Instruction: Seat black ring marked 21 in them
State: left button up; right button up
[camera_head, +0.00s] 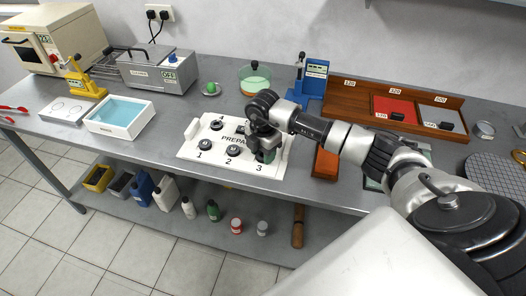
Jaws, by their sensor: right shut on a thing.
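A white board (190,152) marked "PREPA…" and numbered 1 to 4 lies on the bench. Dark round pieces sit on it at number 1 (204,144), number 2 (233,151) and number 4 (217,124). My right gripper (266,156) points down over the board just above number 3. It is shut on a small dark greenish piece, mostly hidden by the fingers. I cannot tell whether that piece touches the board. No marking 21 is readable on any piece. My left gripper is not in view.
A white tray (120,130) with blue content stands left, near a yellow press (82,80) and grey box (158,72). Behind are a green bowl (255,88) and blue device (314,78). A wooden tray (345,98) is right. My right arm covers the bench's right front.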

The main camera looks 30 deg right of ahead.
jog(key=o, duration=1)
jog(key=c, duration=0.5)
jog(key=shift+r+p, duration=1.85)
jog(key=shift+r, duration=0.4)
